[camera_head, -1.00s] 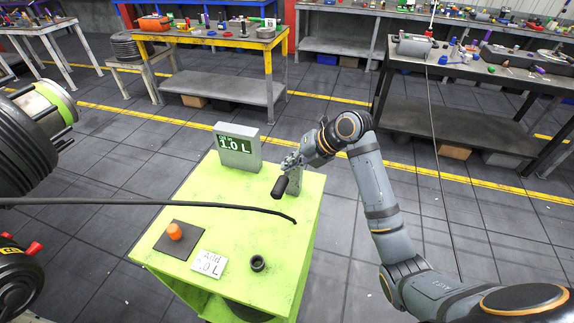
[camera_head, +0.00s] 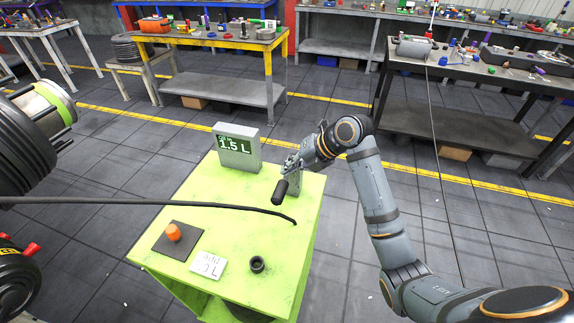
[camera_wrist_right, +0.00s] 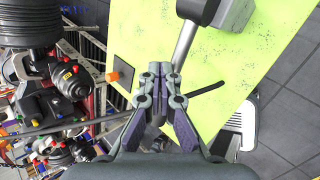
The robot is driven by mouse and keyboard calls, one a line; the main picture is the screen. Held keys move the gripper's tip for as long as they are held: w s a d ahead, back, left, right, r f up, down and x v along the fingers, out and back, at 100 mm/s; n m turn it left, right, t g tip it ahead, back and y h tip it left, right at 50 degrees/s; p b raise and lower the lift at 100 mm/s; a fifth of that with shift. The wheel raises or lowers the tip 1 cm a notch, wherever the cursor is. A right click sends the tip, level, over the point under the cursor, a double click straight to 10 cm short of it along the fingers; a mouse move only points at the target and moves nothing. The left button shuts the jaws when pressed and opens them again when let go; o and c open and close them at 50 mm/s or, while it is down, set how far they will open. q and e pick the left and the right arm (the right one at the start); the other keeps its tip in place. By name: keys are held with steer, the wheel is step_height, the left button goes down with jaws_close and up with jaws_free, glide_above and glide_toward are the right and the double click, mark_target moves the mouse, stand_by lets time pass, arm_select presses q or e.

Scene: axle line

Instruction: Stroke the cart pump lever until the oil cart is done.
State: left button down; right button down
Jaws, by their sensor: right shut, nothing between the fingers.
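The lime-green oil cart (camera_head: 222,235) stands in the middle of the head view; its top also fills much of the right wrist view (camera_wrist_right: 270,45). Its grey display (camera_head: 238,150) reads 1.5 L in green. A white card (camera_head: 208,265) says "Add" and a number of litres whose first digit I cannot read. The pump lever's black grip (camera_head: 280,191) sticks out toward the front. My right gripper (camera_head: 293,161) is at the lever beside this grip, shut and empty. In the right wrist view, its closed fingers (camera_wrist_right: 160,72) are beside a grey bar (camera_wrist_right: 186,42). My left gripper is out of view.
An orange cap (camera_head: 173,232) sits on a dark pad (camera_head: 166,244), and a black ring (camera_head: 257,264) lies near the card. A dark hose (camera_head: 180,201) crosses above the cart. Dark machinery (camera_head: 28,140) fills the left edge. Workbenches (camera_head: 225,88) stand behind, with open floor between.

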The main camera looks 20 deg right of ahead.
steer(key=shift+s+f, duration=0.1)
steer(key=shift+f, duration=0.1)
stand_by(0.5)
steer(key=shift+w+d+r+p, duration=0.15)
steer(key=shift+w+r+p, duration=0.1)
steer(key=shift+r+p, duration=0.45)
steer(key=shift+w+d+r+p, duration=0.15)
steer(key=shift+w+r+p, duration=0.15)
steer(key=shift+r, duration=0.7)
steer(key=shift+w+d+r+p, duration=0.2)
steer(key=shift+r+p, duration=0.4)
steer(key=shift+r, duration=0.25)
steer(key=r+p, duration=0.1)
steer(key=w+r+p, duration=0.1)
steer(key=r, duration=0.1)
steer(key=d+r+p, duration=0.1)
steer(key=shift+w+r, duration=0.2)
steer(key=shift+r, duration=0.15)
stand_by(2.1)
